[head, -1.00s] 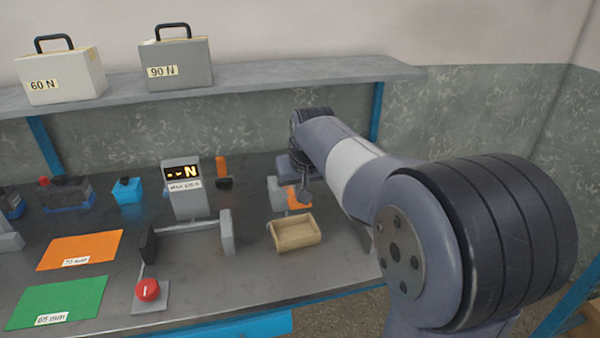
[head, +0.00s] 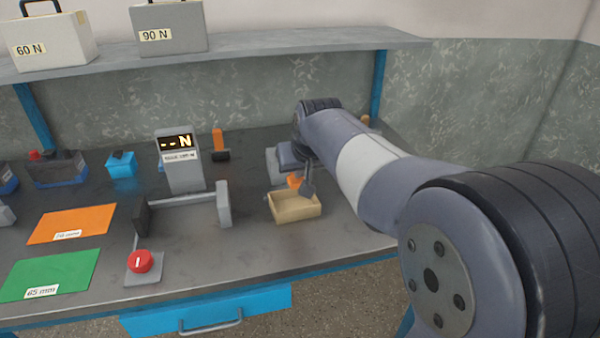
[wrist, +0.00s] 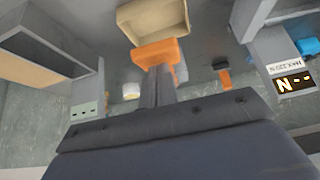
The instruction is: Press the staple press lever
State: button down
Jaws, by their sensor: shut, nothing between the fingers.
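The staple press shows an orange lever (head: 294,181) beside a grey body (head: 273,160), just behind a tan open tray (head: 287,213). My arm hides part of the press in the head view. My gripper (head: 307,190) is shut and empty, pointing down at the lever's right, over the tray's back edge. In the wrist view my closed fingers (wrist: 157,75) line up with the wide orange lever end (wrist: 157,52), and the tan tray (wrist: 150,25) lies beyond it. I cannot tell whether the fingertips touch the lever.
A force gauge (head: 180,160) showing "-- N" stands left of the press, with a grey fixture (head: 185,200) and a red button (head: 140,261) in front. An orange-handled tool (head: 218,140) stands behind. Orange (head: 72,224) and green (head: 50,275) mats lie left. A shelf (head: 290,59) runs above.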

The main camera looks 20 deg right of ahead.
jog(key=f+b, duration=0.1)
jog(key=b, duration=0.1)
jog(key=s+f+t+b, duration=0.1)
jog(key=f+b, duration=0.1)
jog(key=shift+f, duration=0.3)
jog(key=shift+s+f+b, duration=0.2)
jog(key=shift+f+b, duration=0.25)
jog(key=shift+f, duration=0.2)
jog(key=shift+s+f+b, duration=0.15)
jog(key=shift+f+b, duration=0.25)
jog(key=shift+f, duration=0.25)
notch_tip(320, 180, up, 5)
jog(key=p, duration=0.3)
jog(key=shift+w+p, duration=0.15)
jog(key=shift+p, duration=0.25)
jog(key=p+v, duration=0.1)
jog(key=v, duration=0.9)
jog(key=shift+s+t, duration=0.3)
jog(key=shift+s, duration=0.05)
jog(key=shift+f, duration=0.2)
